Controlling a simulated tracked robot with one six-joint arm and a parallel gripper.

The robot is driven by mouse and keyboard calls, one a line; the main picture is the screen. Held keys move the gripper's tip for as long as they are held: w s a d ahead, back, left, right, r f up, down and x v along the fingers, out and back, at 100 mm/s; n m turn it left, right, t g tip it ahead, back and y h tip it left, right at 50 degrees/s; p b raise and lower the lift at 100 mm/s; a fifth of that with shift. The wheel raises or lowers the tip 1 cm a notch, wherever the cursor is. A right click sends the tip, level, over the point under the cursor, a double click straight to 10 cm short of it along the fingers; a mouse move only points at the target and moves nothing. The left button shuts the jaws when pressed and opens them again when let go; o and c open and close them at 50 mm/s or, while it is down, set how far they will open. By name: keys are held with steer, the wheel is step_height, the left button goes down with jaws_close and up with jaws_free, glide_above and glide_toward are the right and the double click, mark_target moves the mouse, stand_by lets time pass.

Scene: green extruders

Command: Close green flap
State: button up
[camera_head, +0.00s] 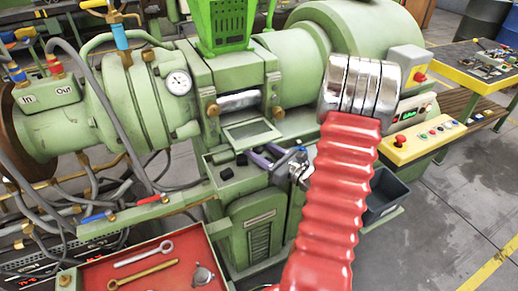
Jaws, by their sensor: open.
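The green flap (250,132) is on the front of the green extruder (110,110), below an opening where a shiny metal cylinder (239,101) shows. The flap hangs open, tilted outward and down, with its paler inner panel facing up. My gripper (264,158) is just below and slightly right of the flap, partly behind my red arm sleeve. Its dark and purple fingers point left, and it holds nothing that I can see. I cannot tell whether it touches the flap's lower edge.
A green hopper (222,22) stands above the opening. A yellow button panel (424,140) and a dark bin (388,192) are to the right. A red tray (150,262) with wrenches is at lower left. Hoses crowd the left.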

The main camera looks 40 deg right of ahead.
steer(key=shift+c, duration=0.2)
jaws_close()
stand_by(0.3)
steer(key=shift+d, duration=0.25)
steer(key=shift+a, duration=0.1)
